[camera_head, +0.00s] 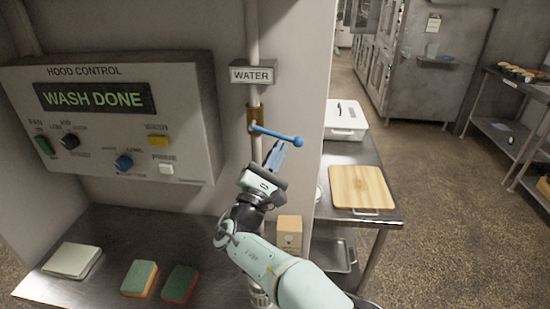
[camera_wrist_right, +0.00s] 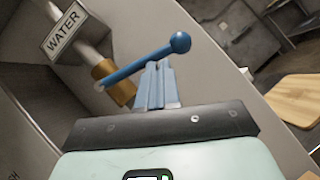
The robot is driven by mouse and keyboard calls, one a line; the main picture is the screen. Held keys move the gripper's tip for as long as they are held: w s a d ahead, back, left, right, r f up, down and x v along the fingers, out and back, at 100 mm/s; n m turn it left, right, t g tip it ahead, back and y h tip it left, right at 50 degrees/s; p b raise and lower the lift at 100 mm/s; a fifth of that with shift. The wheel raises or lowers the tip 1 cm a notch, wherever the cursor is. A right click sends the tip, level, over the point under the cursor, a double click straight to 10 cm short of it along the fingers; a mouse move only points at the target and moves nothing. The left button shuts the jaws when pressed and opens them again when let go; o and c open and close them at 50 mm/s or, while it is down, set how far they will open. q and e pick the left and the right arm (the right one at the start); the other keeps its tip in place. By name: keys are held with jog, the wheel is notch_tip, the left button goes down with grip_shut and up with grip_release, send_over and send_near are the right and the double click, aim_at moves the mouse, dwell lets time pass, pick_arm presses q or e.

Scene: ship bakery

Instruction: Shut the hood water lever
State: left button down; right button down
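The blue hood water lever (camera_head: 277,134) sticks out to the right from a brass valve (camera_head: 255,115) on the vertical pipe, under the WATER sign (camera_head: 252,75). It lies across the pipe and ends in a round knob. My right gripper (camera_head: 276,152) is just below the lever's middle, its blue fingers pointing up. In the right wrist view the lever (camera_wrist_right: 148,62) crosses at the tips of the fingers (camera_wrist_right: 157,80), which are together with nothing seen between them. I cannot tell whether the tips touch the lever. My left gripper is not in view.
The hood control panel (camera_head: 110,118) reads WASH DONE at the left. Sponges (camera_head: 140,278) lie on the steel counter below. A wall edge stands right of the pipe; beyond it are a cutting board (camera_head: 360,187) and a white bin (camera_head: 345,122) on a table.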

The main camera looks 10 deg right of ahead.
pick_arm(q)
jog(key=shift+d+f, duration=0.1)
pick_arm(e)
jog(key=shift+s+d+r, duration=0.15)
jog(key=shift+d+r, duration=0.55)
jog(key=shift+r, duration=0.3)
jog(key=shift+d+r, duration=0.1)
jog(key=shift+r, duration=0.1)
